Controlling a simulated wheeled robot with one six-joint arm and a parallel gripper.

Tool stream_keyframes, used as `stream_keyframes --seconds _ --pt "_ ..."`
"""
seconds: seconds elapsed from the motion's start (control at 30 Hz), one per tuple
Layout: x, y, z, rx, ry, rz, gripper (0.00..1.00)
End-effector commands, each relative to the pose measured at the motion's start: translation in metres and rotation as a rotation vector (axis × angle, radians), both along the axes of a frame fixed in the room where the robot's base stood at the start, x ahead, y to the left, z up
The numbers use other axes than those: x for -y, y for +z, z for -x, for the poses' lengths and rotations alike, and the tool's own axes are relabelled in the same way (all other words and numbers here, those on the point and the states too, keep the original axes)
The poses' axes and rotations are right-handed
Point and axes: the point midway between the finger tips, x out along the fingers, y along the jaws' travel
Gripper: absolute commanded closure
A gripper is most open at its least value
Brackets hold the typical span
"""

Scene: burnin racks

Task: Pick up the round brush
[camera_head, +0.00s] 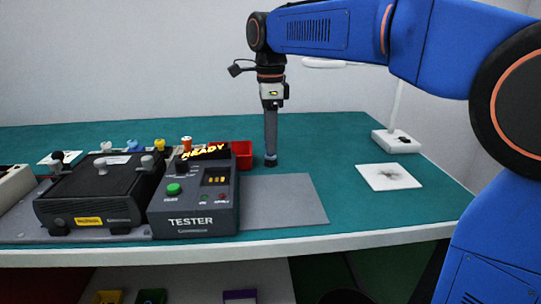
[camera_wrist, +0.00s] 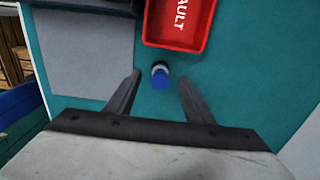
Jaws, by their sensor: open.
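The round brush (camera_wrist: 160,77) is small, with a blue top and a pale and dark part beside it. In the wrist view it lies between my open fingers, close to their tips, with a gap on both sides. My gripper (camera_head: 271,158) points straight down over the green table in the head view. It also shows in the wrist view (camera_wrist: 159,78), open and empty. In the head view a small dark blue shape at the fingertips seems to be the brush, mostly hidden by the fingers.
A red bin (camera_wrist: 207,40) with lettering stands just beyond the brush. A grey mat (camera_head: 285,203) and the tester (camera_head: 208,222) with a lit READY sign are to the left. A white smudged sheet (camera_head: 388,177) and a lamp base (camera_head: 397,141) are at the right.

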Motion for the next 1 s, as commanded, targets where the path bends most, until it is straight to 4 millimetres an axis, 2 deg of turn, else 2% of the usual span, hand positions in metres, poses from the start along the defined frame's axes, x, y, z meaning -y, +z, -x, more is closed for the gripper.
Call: stream_keyframes --seconds 0.3,0.63,0.8,0.83,1.0 --pt "0.001 -0.040 0.000 -0.002 0.000 0.001 0.52" --pt "0.001 -0.046 -0.001 -0.001 0.000 0.000 0.52" --pt "0.001 -0.046 -0.001 -0.001 0.000 0.000 0.93" --pt "0.001 -0.046 -0.001 -0.001 0.000 0.000 0.97" --pt "0.001 -0.045 -0.001 -0.001 0.000 0.000 0.97"
